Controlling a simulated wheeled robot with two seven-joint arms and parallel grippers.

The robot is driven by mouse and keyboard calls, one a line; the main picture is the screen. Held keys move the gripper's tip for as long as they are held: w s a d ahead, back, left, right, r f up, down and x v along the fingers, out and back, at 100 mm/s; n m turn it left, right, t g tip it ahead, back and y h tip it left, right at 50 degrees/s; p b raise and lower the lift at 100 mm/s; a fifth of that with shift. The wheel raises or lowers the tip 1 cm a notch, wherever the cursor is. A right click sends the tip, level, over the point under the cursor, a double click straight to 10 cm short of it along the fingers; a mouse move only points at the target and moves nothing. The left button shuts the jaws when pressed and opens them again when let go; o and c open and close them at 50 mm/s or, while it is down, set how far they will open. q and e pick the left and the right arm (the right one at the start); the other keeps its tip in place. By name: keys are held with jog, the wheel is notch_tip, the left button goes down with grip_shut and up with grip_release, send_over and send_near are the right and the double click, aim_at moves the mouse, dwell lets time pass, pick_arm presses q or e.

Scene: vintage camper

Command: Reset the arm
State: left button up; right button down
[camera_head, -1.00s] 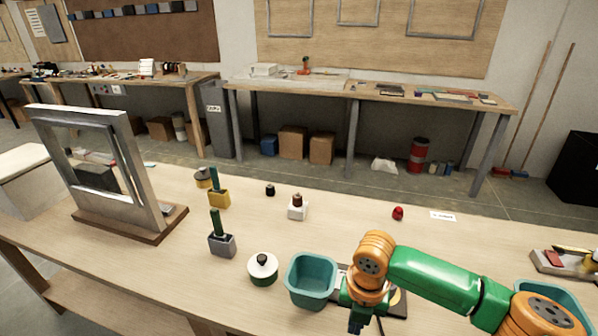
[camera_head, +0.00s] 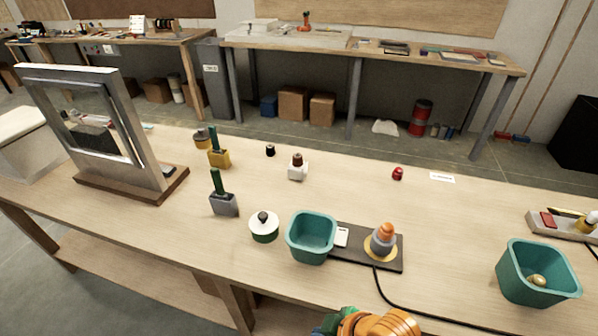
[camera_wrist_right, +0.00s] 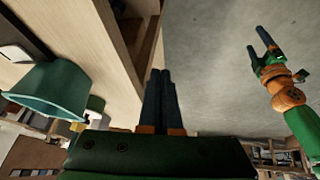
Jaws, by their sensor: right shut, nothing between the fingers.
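My right arm (camera_head: 366,324) shows only as an orange and green link at the bottom edge of the head view; its gripper is out of that view. In the right wrist view, my right gripper (camera_wrist_right: 161,74) has its dark fingers together with nothing between them. It is off the table's side, with the grey floor behind. My left gripper (camera_wrist_right: 259,42) shows at the upper right of the wrist view, at the end of a green and orange arm. Its two fingers are apart and empty.
A teal bin (camera_head: 312,238) stands beside a dark board (camera_head: 350,252) bearing an orange-topped grey piece (camera_head: 381,240). Another teal bin (camera_head: 536,272) is at the right. A lidded pot (camera_head: 264,227) and a framed stand (camera_head: 95,130) are left. A black cable (camera_head: 420,310) crosses the front.

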jog(key=s+d+f+m+h, duration=0.2)
jog(key=s+d+m+h, duration=0.3)
jog(key=d+m, duration=0.6)
jog(key=s+d+f, duration=0.2)
jog(key=s+f, duration=0.1)
jog(key=f, duration=1.4)
jog(key=s+d+f+g+b, duration=0.1)
jog(key=s+f+g, duration=0.1)
jog(key=s+f, duration=1)
jog(key=shift+s+d+b, duration=0.35)
jog(key=shift+s, duration=0.05)
